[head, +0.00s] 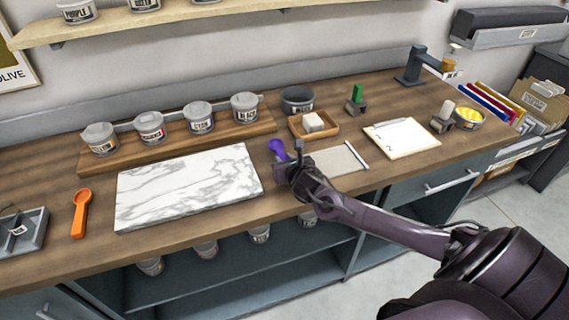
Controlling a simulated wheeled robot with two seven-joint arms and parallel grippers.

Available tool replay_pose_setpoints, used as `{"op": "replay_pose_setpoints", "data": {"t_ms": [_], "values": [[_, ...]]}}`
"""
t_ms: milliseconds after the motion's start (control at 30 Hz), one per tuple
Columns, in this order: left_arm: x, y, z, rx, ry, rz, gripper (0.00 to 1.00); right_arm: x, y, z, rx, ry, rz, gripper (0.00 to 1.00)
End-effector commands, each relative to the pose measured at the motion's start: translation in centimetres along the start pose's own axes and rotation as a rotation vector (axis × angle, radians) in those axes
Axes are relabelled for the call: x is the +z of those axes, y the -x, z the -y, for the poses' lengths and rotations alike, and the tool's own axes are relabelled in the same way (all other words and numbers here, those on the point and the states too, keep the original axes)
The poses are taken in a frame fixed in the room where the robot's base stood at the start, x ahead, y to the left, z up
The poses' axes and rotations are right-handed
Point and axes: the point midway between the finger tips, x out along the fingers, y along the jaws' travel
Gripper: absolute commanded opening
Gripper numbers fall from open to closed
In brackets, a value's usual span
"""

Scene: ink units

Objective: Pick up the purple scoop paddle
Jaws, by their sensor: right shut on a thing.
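The purple scoop paddle (277,147) shows in the head view just right of the marble slab, with its rounded end facing up and left. My right gripper (288,166) reaches in from the lower right and is shut on the paddle. The fingers hide the lower part of the paddle, and I cannot tell whether it is clear of the counter. My left gripper is not in view.
The marble slab (185,185) lies left of the gripper, with an orange scoop (80,212) beyond it. Ink tins stand on a wooden riser (180,146) behind. A grey sheet (333,162) and a clipboard (401,138) lie to the right.

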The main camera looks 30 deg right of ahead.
Motion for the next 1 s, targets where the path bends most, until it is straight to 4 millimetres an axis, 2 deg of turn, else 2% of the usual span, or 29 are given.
{"op": "replay_pose_setpoints", "data": {"t_ms": [167,400,600,800,1000], "values": [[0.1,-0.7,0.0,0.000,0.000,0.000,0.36,4.0,1.6,0.0,0.001,0.004,0.008,0.00],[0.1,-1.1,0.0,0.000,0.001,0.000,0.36,10.8,4.4,0.0,0.000,0.003,0.008,0.00],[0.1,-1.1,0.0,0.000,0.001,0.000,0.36,14.8,6.2,0.0,-0.001,0.002,0.006,0.00],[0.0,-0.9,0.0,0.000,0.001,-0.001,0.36,16.7,6.9,0.0,-0.001,0.000,0.002,0.00],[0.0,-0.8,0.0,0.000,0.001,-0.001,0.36,17.0,7.1,0.0,-0.001,0.000,0.000,0.00]]}}
